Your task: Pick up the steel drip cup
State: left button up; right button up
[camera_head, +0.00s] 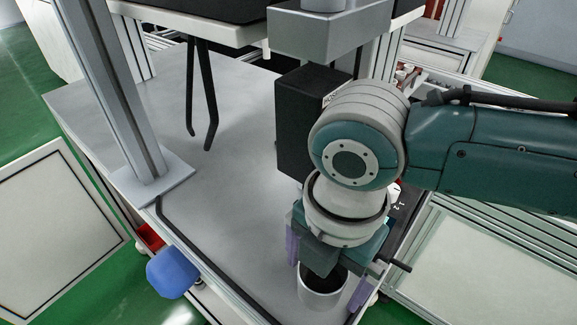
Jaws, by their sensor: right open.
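The steel drip cup (321,298) stands at the front of the grey bench, a round silvery cup with a dark inside. My right gripper (324,279) is over it, pointing down and open, with one purple finger on the left of the cup and the other on its right. The gripper body hides the back part of the cup's rim. I cannot tell whether the fingers touch the cup. My left gripper is not in view.
A black box-shaped unit (301,125) stands behind my right wrist. The bench's middle (225,190) is clear.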

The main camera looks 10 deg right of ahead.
jog(key=c, duration=1.3)
jog(key=shift+c, duration=0.4)
jog(key=shift+r, duration=0.2)
